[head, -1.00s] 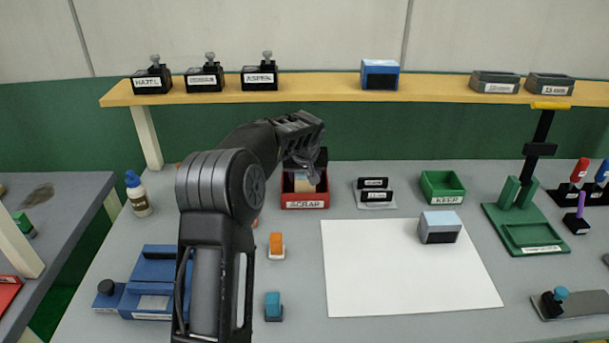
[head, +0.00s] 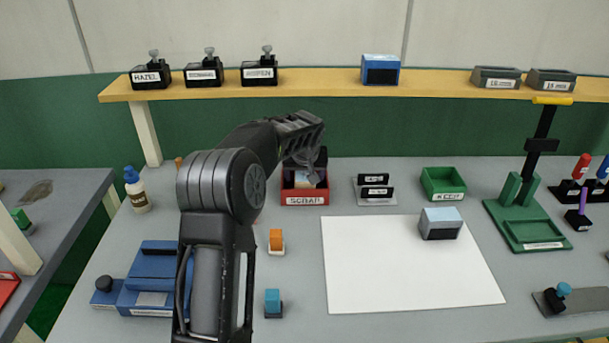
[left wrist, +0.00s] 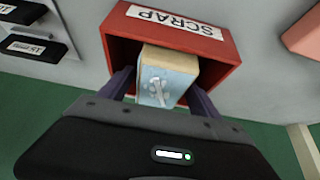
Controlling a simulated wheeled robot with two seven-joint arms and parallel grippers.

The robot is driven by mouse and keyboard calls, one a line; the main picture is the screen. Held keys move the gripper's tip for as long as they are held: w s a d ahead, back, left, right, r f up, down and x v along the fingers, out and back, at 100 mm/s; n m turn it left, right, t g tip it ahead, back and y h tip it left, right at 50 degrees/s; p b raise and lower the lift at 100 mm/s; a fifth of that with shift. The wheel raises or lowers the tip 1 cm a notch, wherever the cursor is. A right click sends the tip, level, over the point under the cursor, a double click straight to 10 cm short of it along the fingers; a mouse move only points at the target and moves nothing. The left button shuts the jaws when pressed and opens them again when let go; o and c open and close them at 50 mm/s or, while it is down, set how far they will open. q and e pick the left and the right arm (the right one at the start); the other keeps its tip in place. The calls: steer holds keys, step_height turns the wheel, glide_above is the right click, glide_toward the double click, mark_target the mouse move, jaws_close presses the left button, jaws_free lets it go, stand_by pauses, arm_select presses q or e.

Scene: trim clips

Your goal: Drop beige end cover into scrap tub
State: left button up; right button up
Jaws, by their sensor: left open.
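The red scrap tub (head: 305,197) stands at the back of the bench, its label facing front. It also shows in the left wrist view (left wrist: 225,50). The beige end cover (left wrist: 172,58), with a light blue face bearing a grey mark, sits within the tub's opening between my left fingers. My left gripper (left wrist: 163,88) is open, one finger on each side of the cover, with its fingertips at the tub. In the head view my left gripper (head: 308,165) is over the tub and partly hides the cover. My right gripper is not in view.
Beside the tub are a black-labelled rack (head: 375,190) and a green keep tub (head: 442,184). A white sheet (head: 400,270) with a blue-grey block (head: 440,223) lies to the right. Orange (head: 276,241) and blue (head: 273,303) pieces stand in front. A shelf (head: 320,88) runs behind.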

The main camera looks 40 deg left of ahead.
arm_select(q)
steer(key=shift+r+p, duration=0.6)
steer(key=shift+r, duration=0.05)
steer(key=b+v, duration=0.2)
steer(key=v, duration=1)
steer(key=shift+f, duration=0.15)
